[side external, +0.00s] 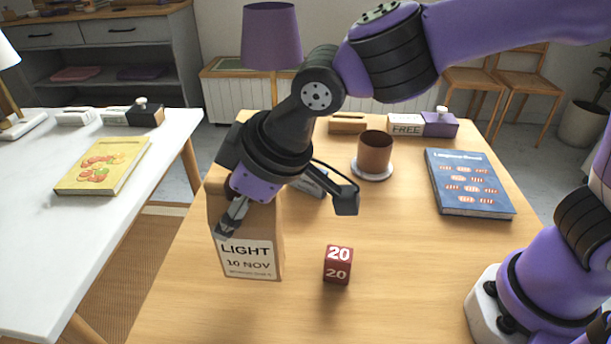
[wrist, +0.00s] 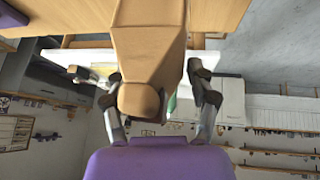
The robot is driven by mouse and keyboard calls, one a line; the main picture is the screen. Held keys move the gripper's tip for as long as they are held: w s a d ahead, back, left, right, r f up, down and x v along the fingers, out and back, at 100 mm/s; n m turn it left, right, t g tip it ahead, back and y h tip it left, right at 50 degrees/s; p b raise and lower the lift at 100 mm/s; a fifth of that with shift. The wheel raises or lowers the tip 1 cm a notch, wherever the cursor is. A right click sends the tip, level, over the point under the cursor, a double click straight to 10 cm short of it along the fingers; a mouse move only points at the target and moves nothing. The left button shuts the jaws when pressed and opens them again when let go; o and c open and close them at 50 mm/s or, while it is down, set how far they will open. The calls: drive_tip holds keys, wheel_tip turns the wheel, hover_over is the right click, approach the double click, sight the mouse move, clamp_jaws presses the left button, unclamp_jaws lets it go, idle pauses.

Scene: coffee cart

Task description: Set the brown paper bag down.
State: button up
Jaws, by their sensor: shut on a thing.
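The brown paper bag (side external: 250,222) is upright near the left edge of the wooden table (side external: 420,260). Its white label reads "LIGHT 10 NOV". My gripper (side external: 232,214) comes down on the bag from above and is shut on its upper part. In the wrist view my gripper's two fingers (wrist: 153,78) lie on either side of the bag (wrist: 150,40), whose body runs up out of the picture. My wrist hides part of the bag's top in the side view. I cannot tell whether the bag's base touches the table.
A red cube marked 20 (side external: 337,266) stands right of the bag. Further back are a brown cup (side external: 374,150) on a saucer, a blue book (side external: 470,182), a "FREE" block (side external: 406,126) and a purple box (side external: 441,124).

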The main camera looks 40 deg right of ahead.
drive_tip(key=shift+f, duration=1.9)
drive_tip(key=o, duration=1.4)
drive_tip(key=shift+o, duration=0.2)
drive_tip(key=shift+r, duration=0.2)
drive_tip(key=v, duration=1.1)
drive_tip(key=s+d+f+m+h, duration=0.1)
drive_tip(key=d+m, duration=0.3)
drive_tip(key=d, duration=0.7)
drive_tip(key=s+d+f+m+h, duration=0.1)
drive_tip(key=s+d+m, duration=0.3)
drive_tip(key=d, duration=0.6)
drive_tip(key=shift+s+d+f+h, duration=0.15)
drive_tip(key=shift+d+f+h, duration=0.25)
drive_tip(key=shift+f, duration=0.1)
